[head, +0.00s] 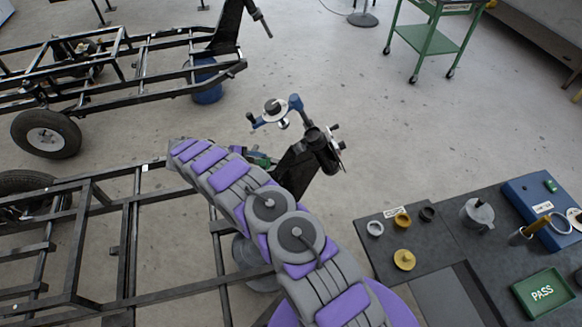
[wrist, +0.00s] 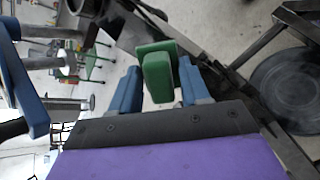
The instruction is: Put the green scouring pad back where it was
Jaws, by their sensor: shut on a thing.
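The green scouring pad (wrist: 158,74) shows in the wrist view as a green block between the two blue fingers of my gripper (wrist: 160,88). My gripper is shut on it. In the head view my gripper (head: 256,158) is at the far end of my purple and grey arm, beside the black upright post (head: 296,168). A bit of green shows there too, but it is too small to make out well. Whether the pad touches anything beyond the fingers I cannot tell.
The black post carries a dark hub (head: 322,148) and a blue clamp-like part (head: 292,104). A black frame (head: 130,240) lies left. A dark bench (head: 385,262) at right holds rings, a grey pot (head: 477,214), a blue box (head: 540,204) and a green PASS tray (head: 543,294).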

